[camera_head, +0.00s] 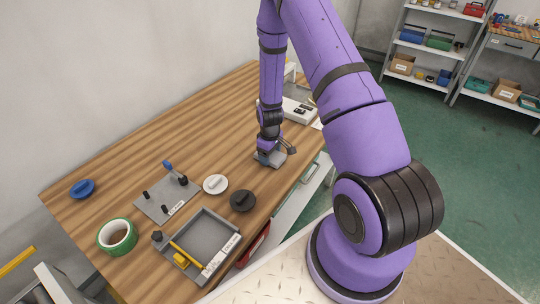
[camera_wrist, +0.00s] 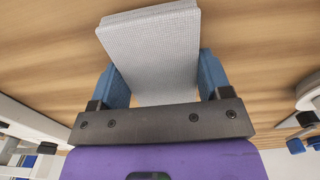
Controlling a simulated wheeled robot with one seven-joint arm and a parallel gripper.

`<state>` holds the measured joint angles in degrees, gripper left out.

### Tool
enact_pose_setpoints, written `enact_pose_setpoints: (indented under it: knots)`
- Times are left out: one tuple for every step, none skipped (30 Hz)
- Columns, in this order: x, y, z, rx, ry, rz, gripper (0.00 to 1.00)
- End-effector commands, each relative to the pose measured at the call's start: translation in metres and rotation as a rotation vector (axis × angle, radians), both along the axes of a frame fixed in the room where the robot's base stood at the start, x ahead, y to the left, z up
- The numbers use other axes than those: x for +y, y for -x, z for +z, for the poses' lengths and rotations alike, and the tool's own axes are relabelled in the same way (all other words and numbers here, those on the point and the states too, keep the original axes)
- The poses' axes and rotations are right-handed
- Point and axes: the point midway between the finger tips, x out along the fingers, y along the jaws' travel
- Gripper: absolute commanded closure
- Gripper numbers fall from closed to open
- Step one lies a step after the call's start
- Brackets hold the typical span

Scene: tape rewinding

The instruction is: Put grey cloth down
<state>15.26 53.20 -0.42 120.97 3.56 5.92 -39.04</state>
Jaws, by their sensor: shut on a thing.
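The grey cloth (camera_wrist: 152,50) is a folded, light grey block in the wrist view. My gripper (camera_wrist: 160,85) is shut on it, with a blue finger on each side. In the head view my gripper (camera_head: 270,153) is low over the right part of the wooden table (camera_head: 180,130), and the cloth (camera_head: 266,158) shows as a small grey patch at its tips. I cannot tell whether the cloth touches the table top.
A grey tray (camera_head: 207,234), a fixture plate (camera_head: 160,200), a white disc (camera_head: 215,184), a black disc (camera_head: 243,200), a green tape roll (camera_head: 117,237) and a blue ring (camera_head: 82,188) lie toward the front left. A white device (camera_head: 299,110) stands behind my gripper. The table's back middle is clear.

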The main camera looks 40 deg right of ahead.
Motion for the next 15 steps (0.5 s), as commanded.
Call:
enact_pose_setpoints:
  knots:
    - [0.0,0.0001,-0.0048,0.0,0.0,0.0,0.54]
    - [-0.0001,0.0,-0.0061,0.0,0.0,0.0,0.54]
    - [-0.0001,-0.0001,-0.0066,-0.001,0.001,0.0,0.54]
    - [-0.0001,-0.0002,-0.0065,-0.001,0.001,0.0,0.54]
    - [-0.0001,-0.0003,-0.0062,-0.001,0.001,-0.001,0.54]
    - [-0.0001,-0.0003,-0.0061,-0.001,0.001,-0.001,0.54]
    - [-0.0001,-0.0002,-0.006,-0.001,0.001,-0.001,0.54]
    - [-0.0001,-0.0002,-0.006,-0.001,0.001,0.0,0.54]
    - [-0.0001,-0.0001,-0.0062,-0.001,0.001,-0.001,0.54]
    - [-0.0001,-0.0001,-0.0066,-0.001,0.001,-0.001,0.54]
    - [-0.0001,-0.0001,-0.0073,-0.001,0.0,0.0,0.54]
    - [-0.0001,-0.0001,-0.0084,-0.001,0.0,0.0,0.54]
    - [-0.0001,-0.0001,-0.0092,-0.001,0.0,0.0,0.54]
    - [0.0,-0.0001,-0.0099,-0.001,0.0,0.0,0.54]
    - [0.0,-0.0002,-0.01,-0.001,0.001,0.0,0.24]
